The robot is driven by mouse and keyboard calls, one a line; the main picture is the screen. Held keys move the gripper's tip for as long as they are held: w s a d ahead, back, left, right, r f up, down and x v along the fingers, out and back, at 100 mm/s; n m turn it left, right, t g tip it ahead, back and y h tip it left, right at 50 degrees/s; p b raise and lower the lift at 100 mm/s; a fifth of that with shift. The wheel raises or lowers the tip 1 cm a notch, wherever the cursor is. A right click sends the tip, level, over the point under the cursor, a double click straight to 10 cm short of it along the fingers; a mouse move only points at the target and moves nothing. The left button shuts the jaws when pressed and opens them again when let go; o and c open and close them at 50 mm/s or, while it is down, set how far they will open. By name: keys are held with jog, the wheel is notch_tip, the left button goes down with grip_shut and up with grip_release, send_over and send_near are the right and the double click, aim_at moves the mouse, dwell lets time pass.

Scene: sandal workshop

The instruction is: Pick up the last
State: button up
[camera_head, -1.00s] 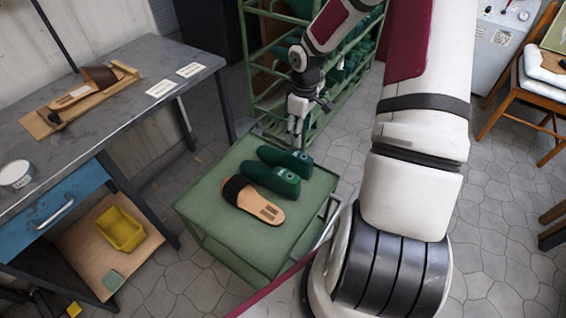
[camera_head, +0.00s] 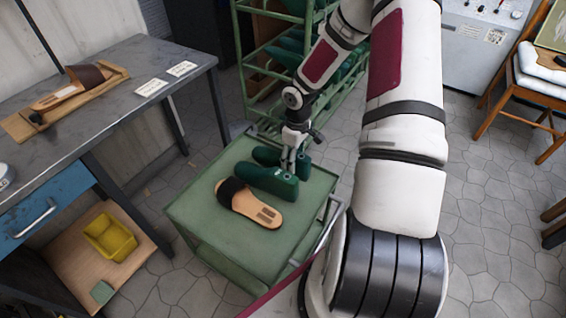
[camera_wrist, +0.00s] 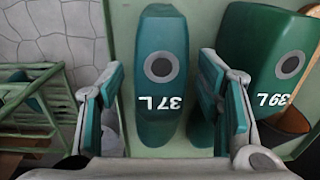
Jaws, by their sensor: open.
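Two green lasts lie side by side on the green trolley top (camera_head: 190,212). The farther last (camera_head: 264,156), marked "37 L" in the wrist view (camera_wrist: 160,105), is partly hidden by my gripper in the head view. The nearer, wider last (camera_head: 267,182), marked "39 L" in the wrist view (camera_wrist: 262,50), lies beside it. My gripper (camera_head: 290,162) is open, low over the farther last. In the wrist view its fingers (camera_wrist: 161,75) stand either side of the "37 L" last, with the right finger in the narrow gap between the lasts. I cannot tell whether they touch.
A sandal (camera_head: 250,206) with a dark strap lies just in front of the nearer last. A green rack (camera_head: 246,70) with more lasts stands behind the trolley. A workbench (camera_head: 110,105) with a sandal on a board is at left. A chair (camera_head: 540,90) stands at right.

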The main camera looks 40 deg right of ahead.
jog(key=c, duration=1.2)
jog(key=shift+c, duration=0.4)
jog(key=shift+r, duration=0.15)
